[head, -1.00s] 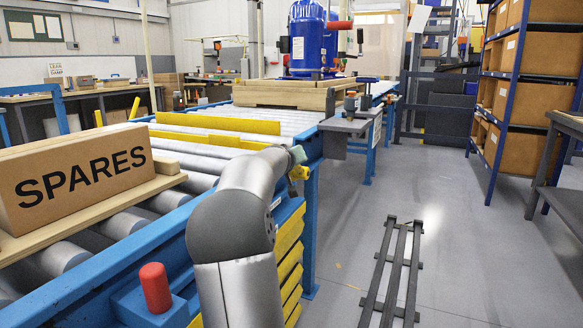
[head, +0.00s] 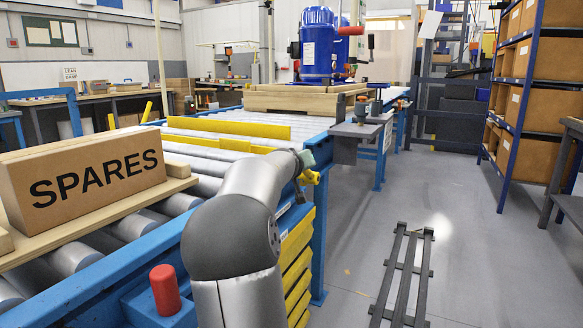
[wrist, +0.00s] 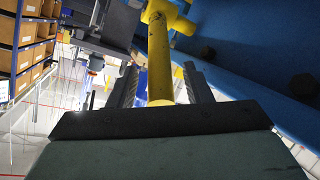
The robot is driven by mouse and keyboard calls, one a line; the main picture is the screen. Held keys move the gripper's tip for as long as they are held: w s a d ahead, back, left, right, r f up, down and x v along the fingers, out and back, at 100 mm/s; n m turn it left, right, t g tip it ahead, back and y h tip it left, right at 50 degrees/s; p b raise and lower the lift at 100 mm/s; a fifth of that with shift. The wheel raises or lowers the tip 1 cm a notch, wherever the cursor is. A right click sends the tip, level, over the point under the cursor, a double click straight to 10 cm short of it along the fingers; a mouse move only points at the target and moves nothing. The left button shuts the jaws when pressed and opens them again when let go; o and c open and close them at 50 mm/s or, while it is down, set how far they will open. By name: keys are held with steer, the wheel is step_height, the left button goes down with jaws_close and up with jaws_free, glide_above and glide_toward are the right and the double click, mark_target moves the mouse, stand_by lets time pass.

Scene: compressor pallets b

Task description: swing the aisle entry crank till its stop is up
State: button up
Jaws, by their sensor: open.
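A yellow crank (head: 309,178) sits on the aisle side of the blue roller conveyor, partly hidden behind my arm. In the wrist view the crank's yellow bar (wrist: 160,60) runs between the two grey fingers of my gripper (wrist: 158,72). The gripper is open, with a gap showing on each side of the bar. In the head view my gripper (head: 307,162) is small and partly hidden at the crank. Two yellow bars lie across the rollers, one raised (head: 228,128) and one lower (head: 215,143); I cannot tell which is the crank's stop.
A SPARES box (head: 85,177) stands on a board on the near rollers. A red knob (head: 165,290) is at the near conveyor edge. A blue compressor (head: 319,42) stands on a wooden pallet farther along. A dark slatted rack (head: 404,275) lies on the otherwise clear aisle floor.

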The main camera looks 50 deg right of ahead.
steer(key=b+v, duration=0.4)
steer(key=v, duration=1)
steer(key=shift+a+b, duration=0.15)
steer(key=shift+b, duration=0.15)
steer(key=shift+c, duration=0.4)
